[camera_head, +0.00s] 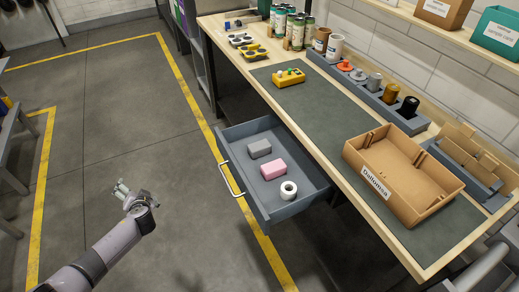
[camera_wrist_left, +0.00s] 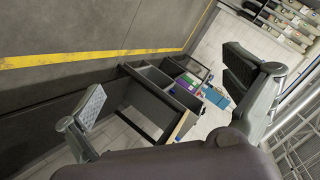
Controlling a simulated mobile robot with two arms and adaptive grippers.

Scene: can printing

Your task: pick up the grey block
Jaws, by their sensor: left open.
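The grey block (camera_head: 259,148) lies in the open drawer (camera_head: 235,135) under the workbench, towards the drawer's far end. A pink block (camera_head: 272,171) lies in front of it, apart from it. My left gripper (camera_head: 121,188) is out over the floor, left of the drawer and well away from the block. In the left wrist view its two fingers (camera_wrist_left: 165,85) are wide apart with nothing between them. The grey block does not show in that view. My right gripper is in neither view.
A white roll (camera_head: 289,190) also lies in the drawer. The drawer's handle (camera_head: 230,180) faces my left arm. The bench top (camera_head: 330,108) above holds a cardboard box (camera_head: 400,180), a yellow device (camera_head: 288,77) and several cans. Open floor lies left of the drawer.

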